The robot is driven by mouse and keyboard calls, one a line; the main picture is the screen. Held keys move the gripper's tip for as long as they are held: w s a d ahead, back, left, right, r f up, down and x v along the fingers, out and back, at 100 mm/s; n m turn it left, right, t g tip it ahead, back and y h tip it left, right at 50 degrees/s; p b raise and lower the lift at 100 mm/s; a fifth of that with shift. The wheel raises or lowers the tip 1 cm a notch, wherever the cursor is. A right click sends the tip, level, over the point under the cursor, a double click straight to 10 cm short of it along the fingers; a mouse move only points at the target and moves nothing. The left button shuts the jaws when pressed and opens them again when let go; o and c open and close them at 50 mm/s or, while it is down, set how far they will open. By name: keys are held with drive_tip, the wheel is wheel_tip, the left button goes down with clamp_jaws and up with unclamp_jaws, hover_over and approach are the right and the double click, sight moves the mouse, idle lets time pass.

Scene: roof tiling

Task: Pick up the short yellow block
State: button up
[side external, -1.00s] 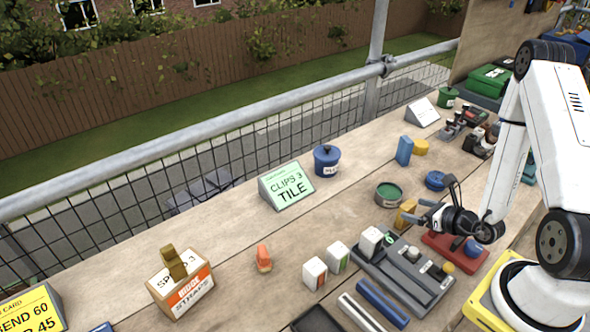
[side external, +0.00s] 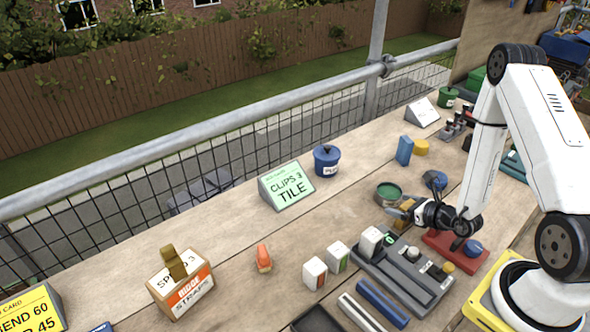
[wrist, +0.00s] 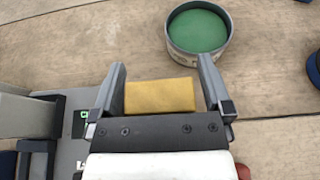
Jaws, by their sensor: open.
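The short yellow block (wrist: 160,95) lies between the two open fingers of my gripper (wrist: 160,92) in the wrist view. A narrow gap shows on each side of it, so the fingers do not grip it. In the side view the yellow block (side external: 404,214) is partly hidden by my gripper (side external: 402,211), which is low over the wooden table. Whether the fingers touch the table cannot be told.
A round tin with a green inside (wrist: 198,30) stands just beyond the block; it also shows in the side view (side external: 389,191). A grey tray (side external: 420,290) with pegs is close in front. A red base (side external: 460,250) with a blue knob is beside it. A blue block (side external: 404,150) stands farther back.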

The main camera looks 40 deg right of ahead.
drive_tip(key=c, duration=1.2)
drive_tip(key=shift+o, duration=0.2)
drive_tip(key=shift+r, duration=0.1)
wheel_tip(320, 180, up, 10)
idle(0.7)
